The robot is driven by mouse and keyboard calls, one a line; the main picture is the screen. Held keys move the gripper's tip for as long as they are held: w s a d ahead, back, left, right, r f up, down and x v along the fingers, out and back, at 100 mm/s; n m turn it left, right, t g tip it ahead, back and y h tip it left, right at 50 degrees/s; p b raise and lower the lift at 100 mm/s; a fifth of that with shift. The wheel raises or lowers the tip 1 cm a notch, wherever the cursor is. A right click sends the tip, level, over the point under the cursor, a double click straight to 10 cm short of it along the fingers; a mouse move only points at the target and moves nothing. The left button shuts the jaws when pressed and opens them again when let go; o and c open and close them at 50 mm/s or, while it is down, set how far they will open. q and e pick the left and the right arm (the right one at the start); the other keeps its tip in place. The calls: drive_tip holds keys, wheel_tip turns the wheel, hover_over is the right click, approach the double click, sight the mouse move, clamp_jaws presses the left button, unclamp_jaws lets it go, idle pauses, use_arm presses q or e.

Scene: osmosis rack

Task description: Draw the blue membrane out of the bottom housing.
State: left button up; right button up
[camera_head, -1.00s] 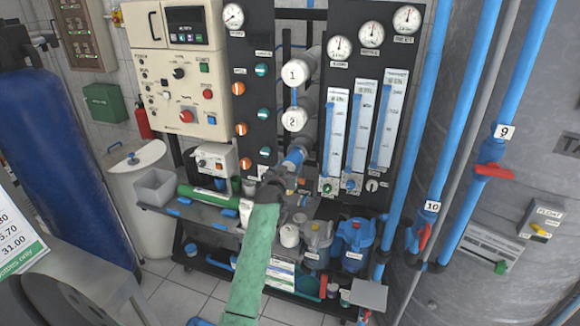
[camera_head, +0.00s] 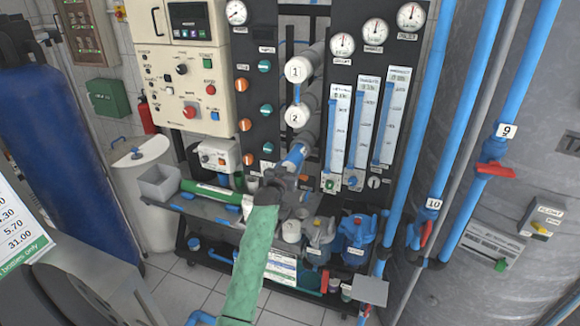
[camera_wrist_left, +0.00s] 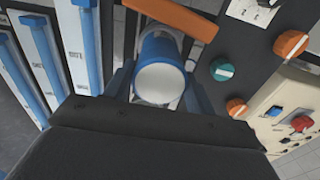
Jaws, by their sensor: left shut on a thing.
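The blue membrane (camera_head: 296,155) sticks out toward me from the open front of the bottom housing (camera_head: 308,139), below the white caps marked 1 (camera_head: 298,70) and 2 (camera_head: 297,117). My left gripper (camera_head: 286,176), on its green-sleeved arm, is shut on the membrane's near end. In the left wrist view the membrane (camera_wrist_left: 160,80) shows as a blue cylinder with a pale round end between the dark fingers. Its far part is hidden inside the housing. My right gripper is not in view.
Flow meters (camera_head: 361,130) stand close to the right of the membrane, and orange and green knobs (camera_head: 265,111) to its left. Below are a shelf with a green tube (camera_head: 210,194), a grey bin (camera_head: 159,182) and blue filter housings (camera_head: 356,236).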

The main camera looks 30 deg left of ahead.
use_arm(q)
drive_tip(key=shift+s+d, duration=0.15)
drive_tip(key=shift+s, duration=0.4)
drive_tip(key=shift+s+d+p, duration=0.1)
drive_tip(key=shift+s+p, duration=0.2)
drive_tip(key=shift+s, duration=0.05)
drive_tip(key=shift+s+d, duration=0.1)
drive_tip(key=shift+s, duration=0.35)
drive_tip(key=o, duration=1.2)
